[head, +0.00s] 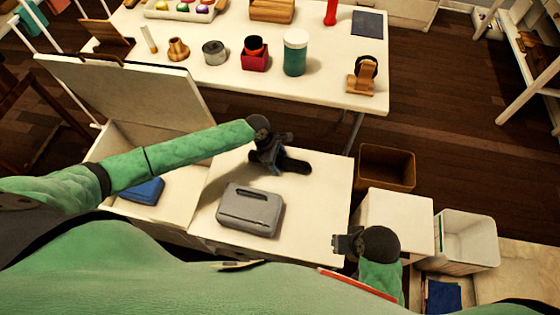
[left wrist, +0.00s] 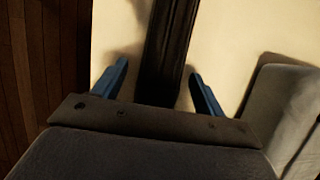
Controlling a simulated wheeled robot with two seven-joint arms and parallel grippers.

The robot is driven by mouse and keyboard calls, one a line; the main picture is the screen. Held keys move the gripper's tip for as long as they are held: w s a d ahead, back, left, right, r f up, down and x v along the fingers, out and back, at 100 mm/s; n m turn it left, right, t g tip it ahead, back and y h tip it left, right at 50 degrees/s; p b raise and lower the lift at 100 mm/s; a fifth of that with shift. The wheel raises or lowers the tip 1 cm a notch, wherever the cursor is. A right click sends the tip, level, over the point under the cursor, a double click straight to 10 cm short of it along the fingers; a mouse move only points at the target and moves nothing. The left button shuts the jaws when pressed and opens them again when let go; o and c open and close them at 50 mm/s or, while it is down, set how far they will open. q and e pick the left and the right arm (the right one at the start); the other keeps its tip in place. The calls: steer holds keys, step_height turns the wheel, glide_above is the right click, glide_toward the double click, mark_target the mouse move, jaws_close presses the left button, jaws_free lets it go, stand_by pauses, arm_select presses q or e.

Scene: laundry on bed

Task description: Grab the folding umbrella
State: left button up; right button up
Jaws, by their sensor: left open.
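The folding umbrella (head: 296,166) is dark and lies on the white tabletop, partly hidden by my left gripper in the head view. My left gripper (head: 275,160) is over its left end, with jaws open. In the left wrist view the dark umbrella (left wrist: 166,50) runs between the two blue fingertips of my left gripper (left wrist: 160,85), with a gap on each side. My right gripper (head: 342,243) is near the front right edge of the tabletop, away from the umbrella. Its jaws are too small to read.
A grey case (head: 250,210) lies on the same white tabletop (head: 325,190), close in front of the umbrella. An open white chest (head: 125,90) with a blue cloth (head: 142,191) is at left. A brown bin (head: 386,167) stands to the right. A cluttered table (head: 320,90) is behind.

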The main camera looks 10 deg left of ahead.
arm_select(q)
steer(key=c, duration=1.2)
steer(key=shift+c, duration=0.2)
steer(key=shift+r, duration=0.1)
